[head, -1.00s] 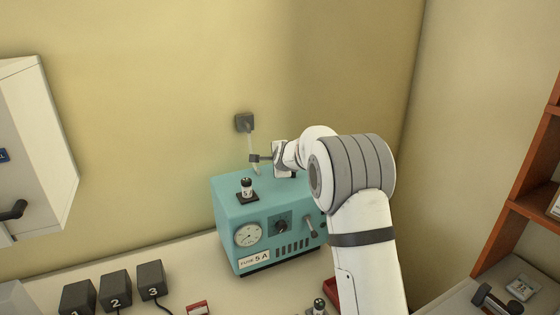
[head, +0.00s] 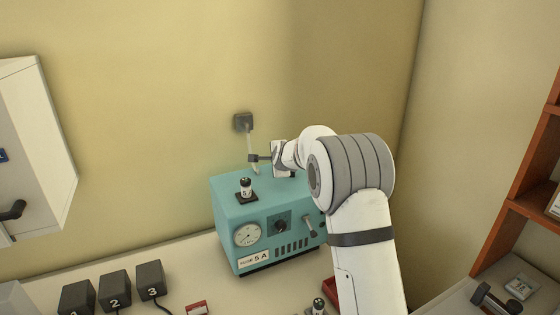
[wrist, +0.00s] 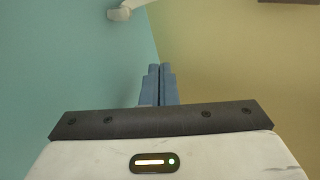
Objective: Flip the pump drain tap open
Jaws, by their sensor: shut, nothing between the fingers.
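The teal pump box (head: 225,225) stands on the bench against the wall. A grey lever with a rounded end (head: 311,227) sits on its front at the right, beside my arm; I cannot tell whether this is the drain tap. My gripper (head: 256,158) is shut and empty above the back of the pump, by the wall. In the wrist view its blue fingertips (wrist: 160,68) are together, with teal surface to the left and yellowish wall to the right. A pale rounded piece (wrist: 122,12) shows at the top, apart from the fingers; I cannot tell what it is.
A wall socket (head: 243,122) has a pale cable running down behind the pump. A small black-and-white switch (head: 246,188) stands on the pump's top. Numbered black blocks (head: 115,289) sit at front left, a white cabinet (head: 40,150) at left, orange shelving (head: 530,170) at right.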

